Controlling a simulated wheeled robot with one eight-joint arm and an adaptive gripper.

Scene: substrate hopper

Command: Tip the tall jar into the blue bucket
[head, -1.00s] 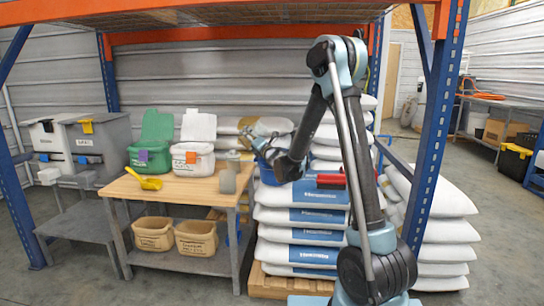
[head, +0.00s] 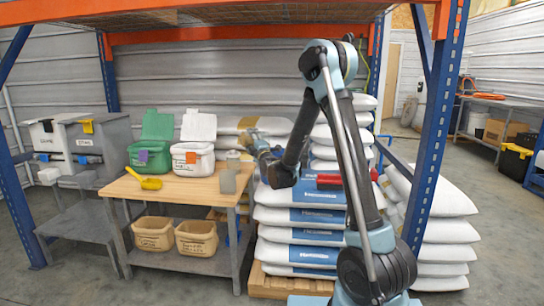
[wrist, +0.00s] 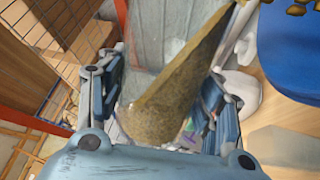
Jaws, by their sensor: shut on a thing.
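My gripper (head: 254,145) is above the right end of the wooden bench, bent down from the arm. In the wrist view its two blue fingers (wrist: 165,85) are shut around a tall, clear greyish jar (wrist: 152,28). A slanted mass of tan, grainy material (wrist: 182,82) shows in the jar, which seems tilted. The blue bucket (wrist: 290,60) is at the upper right of the wrist view, apart from the jar, with brown lumps at its edge. In the head view the arm and gripper largely hide the bucket. The jar's mouth cannot be made out.
The bench (head: 190,188) holds a grey container (head: 228,182), a yellow scoop (head: 150,183), a green bin (head: 150,155) and a white bin (head: 193,158). Stacked sacks (head: 300,217) stand at its right. A blue rack post (head: 432,150) is right of my arm.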

